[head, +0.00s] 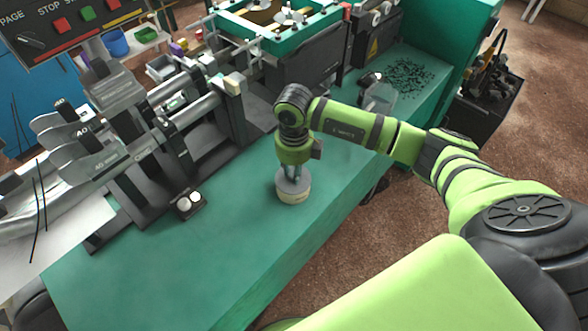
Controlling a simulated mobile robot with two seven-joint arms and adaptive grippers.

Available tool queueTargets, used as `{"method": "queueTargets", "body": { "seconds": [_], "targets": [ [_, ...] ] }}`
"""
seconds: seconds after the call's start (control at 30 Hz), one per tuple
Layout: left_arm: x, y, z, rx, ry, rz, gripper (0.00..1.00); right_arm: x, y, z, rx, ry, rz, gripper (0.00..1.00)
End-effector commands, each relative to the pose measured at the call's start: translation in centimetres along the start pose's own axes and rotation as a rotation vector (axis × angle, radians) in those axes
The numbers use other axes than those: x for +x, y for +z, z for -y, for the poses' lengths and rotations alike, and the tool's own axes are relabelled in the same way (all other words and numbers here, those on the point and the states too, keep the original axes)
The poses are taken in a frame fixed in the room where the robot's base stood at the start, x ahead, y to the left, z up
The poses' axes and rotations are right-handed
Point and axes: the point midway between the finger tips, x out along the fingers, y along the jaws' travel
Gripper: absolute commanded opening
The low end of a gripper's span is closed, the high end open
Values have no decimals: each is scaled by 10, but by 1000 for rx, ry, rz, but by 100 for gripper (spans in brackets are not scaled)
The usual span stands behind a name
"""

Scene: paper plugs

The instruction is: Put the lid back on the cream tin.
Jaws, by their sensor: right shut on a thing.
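The cream tin (294,198) stands upright on the green bench top, right of the middle of the bench. Its round grey lid (283,186) is at the top of the tin. I cannot tell whether it is fully seated or slightly above the rim. My right gripper (293,176) points down over the tin with its fingers shut on the lid; the fingers hide part of it. My left gripper is not in view.
The green bench (190,270) is clear in front of the tin. A small black holder (188,203) with two white round pieces sits to the left. Grey machine rails and clamps (140,140) line the back left.

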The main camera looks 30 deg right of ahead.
Motion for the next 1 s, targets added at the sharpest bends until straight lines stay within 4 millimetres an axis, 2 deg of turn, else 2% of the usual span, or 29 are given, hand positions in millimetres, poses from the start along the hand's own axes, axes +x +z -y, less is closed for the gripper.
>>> {"method": "queueTargets", "body": {
  "seconds": [0.17,0.2,0.23,0.27,0.5,0.53,0.6,1.0],
  "targets": [
    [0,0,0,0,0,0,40,0,0,0,0,0,0,13],
    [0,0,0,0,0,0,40,0,0,0,0,0,0,34],
    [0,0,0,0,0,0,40,0,0,0,0,0,0,46],
    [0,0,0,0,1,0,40,0,0,0,0,0,0,50],
    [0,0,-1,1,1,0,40,0,0,0,0,0,0,50],
    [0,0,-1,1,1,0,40,0,0,0,0,0,0,62],
    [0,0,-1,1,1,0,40,0,0,0,0,0,0,74],
    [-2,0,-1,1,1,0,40,-2,0,0,0,0,0,74]
  ]
}}
